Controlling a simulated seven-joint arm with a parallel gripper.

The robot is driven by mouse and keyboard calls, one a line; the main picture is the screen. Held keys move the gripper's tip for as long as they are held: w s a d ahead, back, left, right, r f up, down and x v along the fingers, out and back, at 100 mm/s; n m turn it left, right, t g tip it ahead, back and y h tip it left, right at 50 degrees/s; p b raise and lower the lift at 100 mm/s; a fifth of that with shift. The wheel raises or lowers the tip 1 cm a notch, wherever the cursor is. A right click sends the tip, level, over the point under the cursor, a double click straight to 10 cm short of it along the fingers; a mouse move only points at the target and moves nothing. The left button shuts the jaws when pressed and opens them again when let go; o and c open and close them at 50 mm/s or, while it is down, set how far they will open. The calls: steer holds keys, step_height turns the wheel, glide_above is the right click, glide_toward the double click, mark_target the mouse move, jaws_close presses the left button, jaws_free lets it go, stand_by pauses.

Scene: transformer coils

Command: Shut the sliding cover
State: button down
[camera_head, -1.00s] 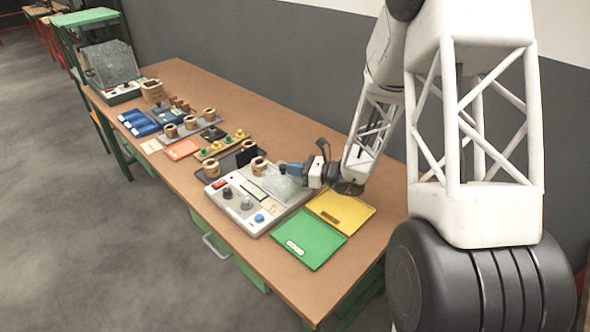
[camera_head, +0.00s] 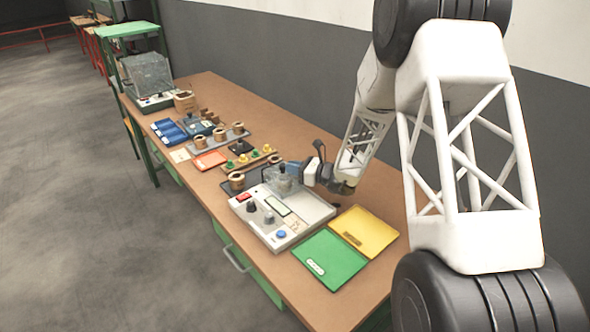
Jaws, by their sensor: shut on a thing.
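The test unit (camera_head: 311,207) is a light grey box with knobs, a small display and a blue button, standing on the bench. The clear sliding cover (camera_head: 284,184) is at its back edge, around where a coil stands, which is hard to make out through it. My gripper (camera_head: 291,168) is at the cover's top right and shut on it; the fingertips are small and partly hidden. The right part of the unit's top is bare.
A green tray (camera_head: 328,262) and a yellow tray (camera_head: 362,232) lie right of the unit. A coil (camera_head: 236,181) stands to its left, with racks of coils and terminals beyond. A larger clear-shielded machine (camera_head: 147,78) stands at the far end.

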steer(key=shift+a+r, duration=0.15)
steer(key=shift+a, duration=0.15)
steer(key=v, duration=1.4)
steer(key=shift+d, duration=0.3)
steer(key=s+r+n+g+h, duration=0.3)
steer(key=s+r+n, duration=0.3)
steer(key=s, duration=0.5)
steer(key=s+r+n+g+h, duration=0.3)
steer(key=s+r+n, duration=0.2)
steer(key=s+r, duration=0.4)
steer(key=s+d+r+n+t+h, duration=0.1)
steer(key=s+d+n+h, duration=0.4)
steer(key=s, duration=0.8)
steer(key=s+d+r+n+t+h, duration=0.2)
steer(key=s+d+r+n+h, duration=0.2)
steer(key=s+d, duration=0.4)
steer(key=s+n+h, duration=0.1)
steer(key=s, duration=0.3)
steer(key=shift+s+d+r+h, duration=0.25)
steer(key=shift+s+h, duration=0.15)
